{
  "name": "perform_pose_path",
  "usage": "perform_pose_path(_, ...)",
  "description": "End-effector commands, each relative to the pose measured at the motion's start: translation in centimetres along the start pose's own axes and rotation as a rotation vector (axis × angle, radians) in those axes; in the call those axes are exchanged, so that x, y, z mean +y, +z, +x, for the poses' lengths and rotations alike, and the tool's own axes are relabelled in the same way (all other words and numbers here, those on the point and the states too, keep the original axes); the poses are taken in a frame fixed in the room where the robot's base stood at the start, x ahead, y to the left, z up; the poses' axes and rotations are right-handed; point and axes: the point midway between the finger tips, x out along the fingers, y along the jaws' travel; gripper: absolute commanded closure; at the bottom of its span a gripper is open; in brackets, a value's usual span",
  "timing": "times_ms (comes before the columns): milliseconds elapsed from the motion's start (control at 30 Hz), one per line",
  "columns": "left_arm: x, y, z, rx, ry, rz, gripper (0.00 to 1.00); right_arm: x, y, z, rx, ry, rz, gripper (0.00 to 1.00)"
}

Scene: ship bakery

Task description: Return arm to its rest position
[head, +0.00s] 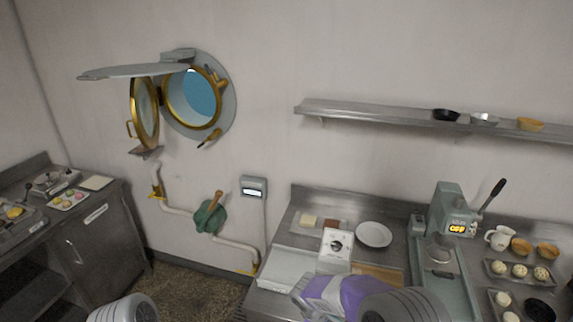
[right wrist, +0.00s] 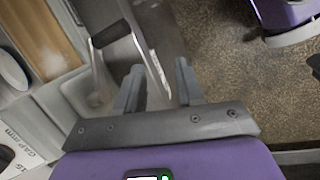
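My right gripper (head: 301,287), on a purple wrist, is at the bottom of the head view, over the front left part of the steel counter (head: 262,305). In the right wrist view its two grey fingers (right wrist: 159,68) stand apart with nothing visibly clamped between them. A dark-handled metal tool (right wrist: 110,33) lies beyond the fingertips. One of its flat metal sides runs down towards the gap between them; I cannot tell how close it is. A grey rounded part of my left arm shows at the bottom left of the head view; my left gripper is out of sight.
Near my right gripper are a white box with a dial (head: 336,246), a pale tray (head: 284,266), a wooden board (head: 378,273) and a white plate (head: 374,235). A green press (head: 450,210) stands further right. Bare floor (head: 185,285) lies left of the counter.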

Motion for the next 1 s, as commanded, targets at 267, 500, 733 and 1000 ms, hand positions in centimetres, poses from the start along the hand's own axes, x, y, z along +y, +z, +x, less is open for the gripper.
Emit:
perform_pose_path(267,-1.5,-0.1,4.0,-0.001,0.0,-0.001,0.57,-13.8,1.2,14.8,0.181,-0.441,0.449,0.63)
perform_pose_path(500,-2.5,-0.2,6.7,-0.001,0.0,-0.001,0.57,-22.1,3.3,20.6,0.227,-0.642,1.008,0.63)
perform_pose_path(733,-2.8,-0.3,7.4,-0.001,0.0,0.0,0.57,-24.4,4.9,22.1,0.208,-0.658,1.254,0.63)
perform_pose_path(1000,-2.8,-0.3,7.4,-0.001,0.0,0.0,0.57,-24.4,5.0,22.0,0.21,-0.655,1.268,0.63)
